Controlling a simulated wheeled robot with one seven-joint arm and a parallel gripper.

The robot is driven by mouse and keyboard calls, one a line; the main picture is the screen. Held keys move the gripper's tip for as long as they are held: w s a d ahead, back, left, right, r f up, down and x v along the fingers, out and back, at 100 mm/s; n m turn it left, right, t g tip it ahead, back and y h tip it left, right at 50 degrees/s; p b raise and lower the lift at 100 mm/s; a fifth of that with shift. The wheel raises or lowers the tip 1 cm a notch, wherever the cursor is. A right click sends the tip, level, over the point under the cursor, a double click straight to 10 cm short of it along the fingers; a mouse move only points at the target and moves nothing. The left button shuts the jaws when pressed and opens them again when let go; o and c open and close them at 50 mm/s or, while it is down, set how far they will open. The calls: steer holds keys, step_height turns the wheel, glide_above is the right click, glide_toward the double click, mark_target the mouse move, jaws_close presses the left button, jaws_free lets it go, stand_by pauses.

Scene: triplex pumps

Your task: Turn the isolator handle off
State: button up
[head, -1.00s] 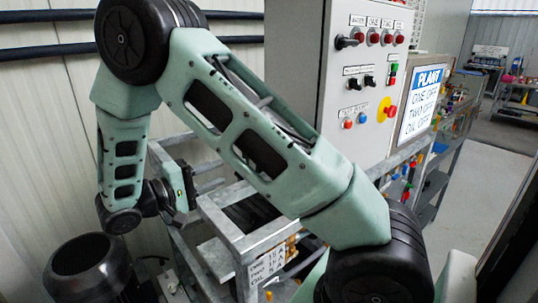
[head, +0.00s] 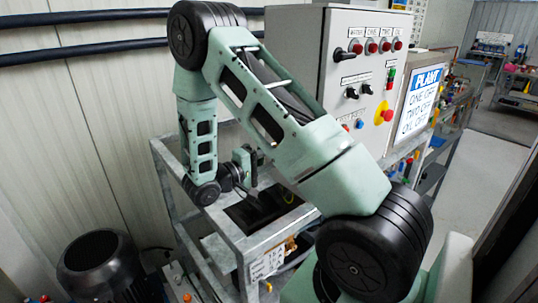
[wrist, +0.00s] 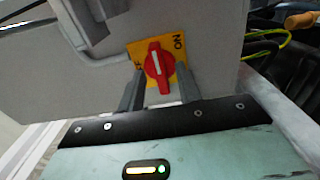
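The isolator handle (wrist: 160,68) is a red knob with a white stripe on a yellow plate (wrist: 172,47), on a grey panel in the wrist view. The stripe runs nearly upright in that picture. "ON" shows at the plate's upper right; the lettering at its left is partly hidden. My gripper (wrist: 158,80) is open, one grey finger to each side of the handle's lower part, with gaps visible. I cannot tell how deep the fingers reach. In the head view my wrist is low over the metal frame, and the isolator does not show.
A grey control cabinet (head: 318,35) with switches and buttons stands behind my arm. The metal frame (head: 225,240) lies under my wrist. A black motor (head: 98,265) is at lower left. A yellow cable (wrist: 268,40) and an orange handle (wrist: 301,20) are at the wrist view's right.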

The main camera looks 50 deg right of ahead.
steer(key=shift+d, duration=0.15)
jaws_close()
steer(key=shift+n, duration=0.4)
steer(key=shift+n+p, duration=2.4)
steer(key=shift+n, duration=6.1)
steer(key=shift+f+n, duration=0.1)
steer(key=shift+n, duration=0.2)
